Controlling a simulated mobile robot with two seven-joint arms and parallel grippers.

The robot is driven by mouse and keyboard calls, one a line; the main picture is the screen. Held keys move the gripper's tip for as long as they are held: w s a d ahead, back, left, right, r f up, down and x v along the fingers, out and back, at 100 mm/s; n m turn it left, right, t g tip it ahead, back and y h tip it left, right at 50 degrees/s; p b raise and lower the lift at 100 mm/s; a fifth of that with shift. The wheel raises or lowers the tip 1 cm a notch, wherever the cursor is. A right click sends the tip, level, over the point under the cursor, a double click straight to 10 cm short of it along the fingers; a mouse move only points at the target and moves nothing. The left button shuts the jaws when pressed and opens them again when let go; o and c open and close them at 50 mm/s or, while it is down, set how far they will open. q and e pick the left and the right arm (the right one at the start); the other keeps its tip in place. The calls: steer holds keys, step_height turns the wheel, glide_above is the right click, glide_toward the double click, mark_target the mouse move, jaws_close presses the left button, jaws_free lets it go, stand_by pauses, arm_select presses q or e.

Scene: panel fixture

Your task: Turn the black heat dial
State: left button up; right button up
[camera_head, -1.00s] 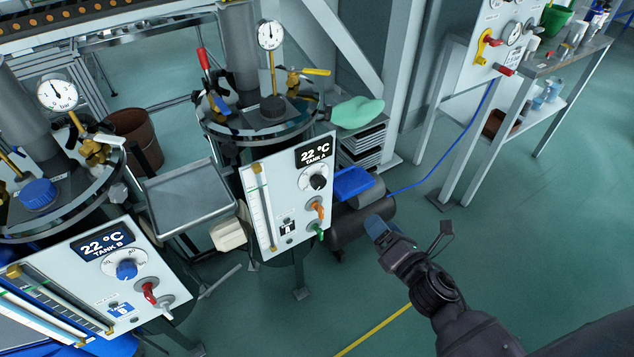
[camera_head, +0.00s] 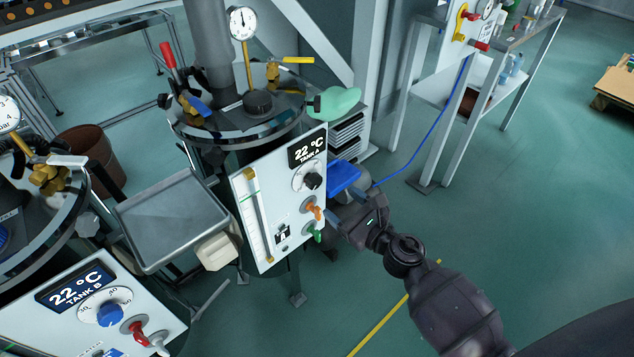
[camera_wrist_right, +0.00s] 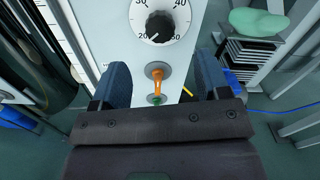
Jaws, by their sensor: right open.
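The black heat dial (camera_head: 312,181) sits on the white Tank A panel (camera_head: 246,208), below a display reading 22 °C. In the right wrist view the black dial (camera_wrist_right: 159,26) is at the top middle, inside a ring of numbers. My right gripper (camera_head: 340,207) is near the right edge of the panel, lower than the dial. In the wrist view its blue-padded fingers (camera_wrist_right: 160,85) are spread apart and empty, with the orange and green handles showing between them. The dial lies beyond the fingertips, apart from them. My left gripper is not in view.
An orange handle (camera_head: 313,211) and a green handle (camera_head: 316,234) stick out below the dial. A Tank B panel with a blue dial (camera_head: 110,314) is at lower left. A metal tray (camera_head: 170,222) stands between the tanks. Open floor lies to the right.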

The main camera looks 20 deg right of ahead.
mark_target(317, 183)
steer(key=x, duration=0.8)
steer(key=shift+w+a, duration=0.15)
steer(key=shift+w, duration=0.15)
steer(key=c, duration=0.9)
